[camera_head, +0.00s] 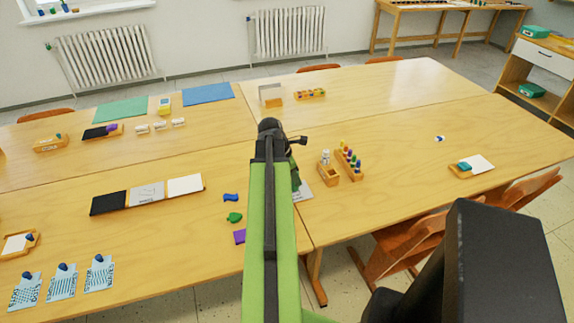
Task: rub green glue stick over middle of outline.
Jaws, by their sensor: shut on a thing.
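My gripper (297,172) is mostly hidden behind my own green arm, just right of its far end. A small dark green piece shows there, seemingly the green glue stick (296,182) in the shut jaws. A pale sheet (304,191) lies on the table right beside and below it, mostly covered by my arm. The outline on it cannot be made out. I cannot tell whether the stick touches the sheet.
A wooden rack (350,163) of coloured sticks and a small wooden holder (328,174) stand right of the sheet. Blue (231,197), green (234,217) and purple (239,237) pieces lie left. A long tray (147,194) is further left. Table at right is largely clear.

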